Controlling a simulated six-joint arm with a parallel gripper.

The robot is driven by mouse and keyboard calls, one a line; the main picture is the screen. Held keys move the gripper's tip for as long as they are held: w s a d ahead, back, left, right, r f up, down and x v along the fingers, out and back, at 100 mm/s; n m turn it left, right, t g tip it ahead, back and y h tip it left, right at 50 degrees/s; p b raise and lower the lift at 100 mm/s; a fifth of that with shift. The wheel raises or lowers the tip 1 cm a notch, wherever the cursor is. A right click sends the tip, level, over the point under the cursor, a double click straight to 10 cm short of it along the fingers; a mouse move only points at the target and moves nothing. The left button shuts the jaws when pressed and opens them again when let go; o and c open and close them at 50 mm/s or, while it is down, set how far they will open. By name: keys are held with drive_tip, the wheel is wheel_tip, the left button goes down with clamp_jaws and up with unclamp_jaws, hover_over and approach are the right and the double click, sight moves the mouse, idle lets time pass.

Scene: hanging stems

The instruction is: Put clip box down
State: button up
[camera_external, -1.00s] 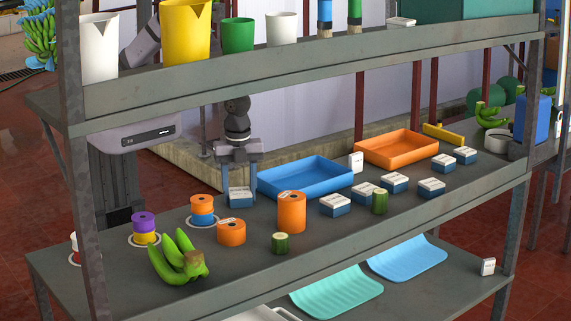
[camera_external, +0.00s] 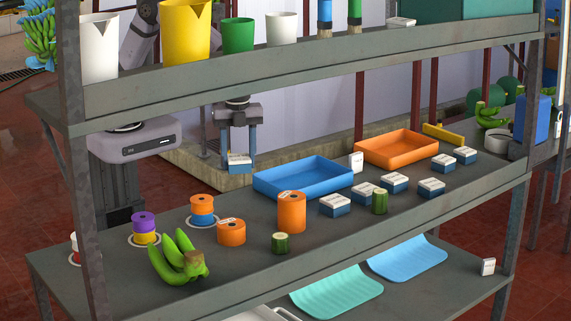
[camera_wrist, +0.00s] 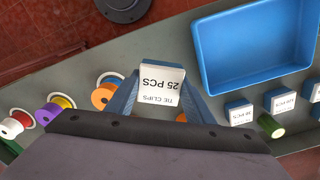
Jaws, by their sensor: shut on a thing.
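The clip box (camera_external: 239,163), white on top and blue below, is held between the fingers of my gripper (camera_external: 238,152) in the external view. It hangs above the back edge of the middle shelf, left of the blue tray (camera_external: 303,176). In the wrist view the box (camera_wrist: 161,88) shows its label "TIE CLIPS 25 PCS" between the two blue fingers of my gripper (camera_wrist: 160,95). The blue tray (camera_wrist: 255,50) is at the upper right there. Several similar clip boxes (camera_external: 335,205) stand on the shelf to the right.
An orange tray (camera_external: 397,149) stands behind right. Orange rolls (camera_external: 291,212), stacked spools (camera_external: 202,210), green bananas (camera_external: 178,260) and cut green pieces (camera_external: 281,243) stand on the middle shelf (camera_external: 350,233). The upper shelf (camera_external: 300,60) overhangs it.

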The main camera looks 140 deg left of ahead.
sight(289, 185)
drive_tip(key=a+n, duration=0.1)
drive_tip(key=a, duration=0.5)
drive_tip(key=a+n, duration=0.1)
drive_tip(key=a, duration=0.2)
drive_tip(key=shift+w+r+n, duration=0.2)
drive_tip(key=shift+w+n, duration=0.1)
drive_tip(key=shift+w, duration=0.1)
drive_tip(key=s+a+n, duration=0.2)
drive_tip(key=a+n, duration=0.1)
drive_tip(key=a, duration=0.6)
drive_tip(key=shift+w+f+p, duration=0.1)
drive_tip(key=shift+f+p, duration=1.35)
drive_tip(key=shift+f, duration=3.4)
drive_tip(key=shift+f, duration=0.2)
drive_tip(key=o, duration=1)
drive_tip(key=shift+r, duration=0.1)
wheel_tip(289, 185, up, 12)
drive_tip(key=b, duration=0.4)
drive_tip(key=shift+r, duration=0.15)
